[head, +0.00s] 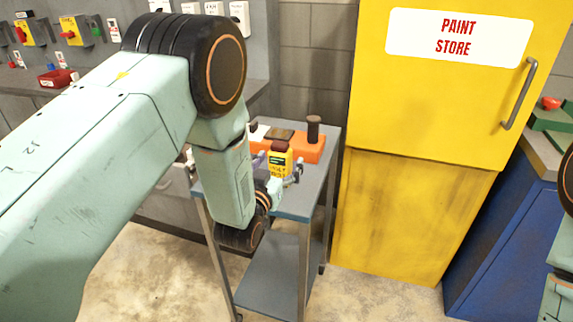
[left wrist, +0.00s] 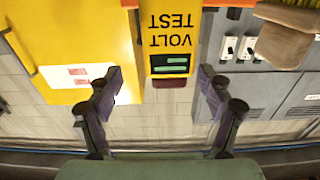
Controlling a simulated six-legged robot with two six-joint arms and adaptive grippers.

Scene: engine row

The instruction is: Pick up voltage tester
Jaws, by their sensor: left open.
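The voltage tester (head: 279,164) is a yellow block with a dark display and black lettering. It is at the grey trolley (head: 293,207), in front of an orange block (head: 310,147). In the left wrist view, which is upside down, the tester (left wrist: 171,36) shows its "VOLT TEST" face at the top centre. My left gripper (head: 282,178) is right by the tester, partly hidden behind my own wrist. In the left wrist view its two fingers (left wrist: 158,84) are apart, with the tester in line between them and no finger seen touching it. My right gripper is out of view.
A yellow "PAINT STORE" cabinet (head: 415,210) stands right of the trolley. A dark knobbed object (head: 313,128) stands on the trolley's orange block. A grey bench with a red padlock-like item (head: 56,78) is at the left, and a blue cabinet (head: 505,250) at the right.

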